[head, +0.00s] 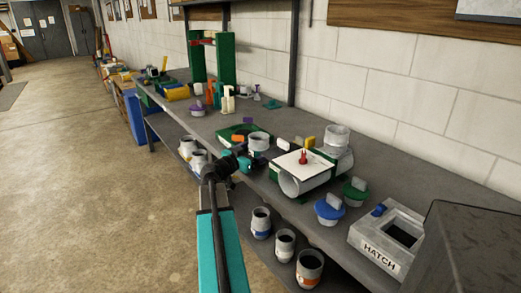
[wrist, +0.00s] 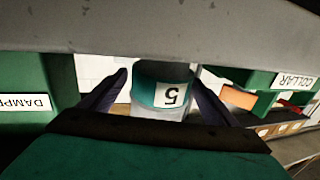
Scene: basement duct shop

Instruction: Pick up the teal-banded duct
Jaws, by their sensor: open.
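The teal-banded duct (wrist: 161,86) is in the middle of the wrist view. It has a broad teal band, a white label with a 5 that appears upside down, and a grey part below. My gripper (wrist: 159,78) is open, with one dark finger on each side of the duct. I cannot tell whether either finger touches it. In the head view my gripper (head: 243,158) is at the bench's front edge, beside a grey duct with a dark open top (head: 258,141). That seems to be the same duct; its band is hard to make out there.
A green ring fixture (head: 232,132) and an orange block (head: 237,138) are close by. A white-topped fixture with a red piece (head: 302,162) stands to the right. Several ducts (head: 284,243) stand on the lower shelf. The hatch box (head: 378,254) is farther right.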

